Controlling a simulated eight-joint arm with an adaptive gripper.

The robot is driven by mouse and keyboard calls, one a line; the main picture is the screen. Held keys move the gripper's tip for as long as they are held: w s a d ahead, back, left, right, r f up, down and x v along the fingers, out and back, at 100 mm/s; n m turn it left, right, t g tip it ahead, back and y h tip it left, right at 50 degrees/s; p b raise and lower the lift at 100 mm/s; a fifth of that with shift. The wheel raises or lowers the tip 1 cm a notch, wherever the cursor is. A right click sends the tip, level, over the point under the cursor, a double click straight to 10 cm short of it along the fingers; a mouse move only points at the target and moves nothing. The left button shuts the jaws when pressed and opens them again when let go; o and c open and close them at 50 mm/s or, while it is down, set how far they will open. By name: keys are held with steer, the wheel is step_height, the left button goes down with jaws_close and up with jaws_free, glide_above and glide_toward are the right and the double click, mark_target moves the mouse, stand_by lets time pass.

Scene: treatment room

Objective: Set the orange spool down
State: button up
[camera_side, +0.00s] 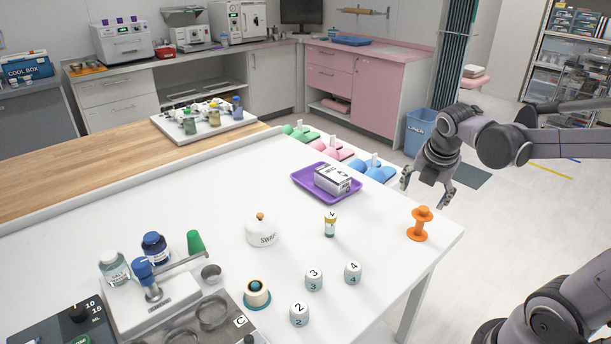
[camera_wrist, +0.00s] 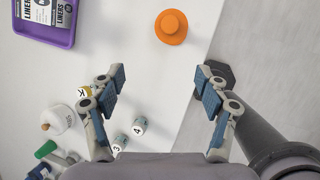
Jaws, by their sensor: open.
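The orange spool (camera_side: 420,224) stands upright on the white table near its right corner. In the wrist view the spool (camera_wrist: 171,27) shows from above as a round orange flange with a knob, beyond my fingertips. My gripper (camera_side: 427,187) is open and empty, above and behind the spool in the side view, apart from it. In the wrist view my gripper's two fingers (camera_wrist: 160,88) are spread wide with bare table and the table edge between them.
A purple tray (camera_side: 299,184) with a box (camera_side: 333,180) lies behind the spool. A small labelled vial (camera_side: 330,225), numbered jars (camera_side: 352,272) and a white swab pot (camera_side: 261,230) stand to the left. The table's right edge (camera_side: 447,252) is close to the spool.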

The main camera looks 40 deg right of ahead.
steer(key=s+a+m+t+y, duration=0.1)
steer(key=a+m+t+y, duration=0.2)
steer(key=a+m, duration=1.2)
steer(key=shift+s+r+m+t+y, duration=0.25)
steer(key=shift+m+t, duration=0.45)
steer(key=shift+m, duration=2)
steer(key=shift+w+a, duration=0.1)
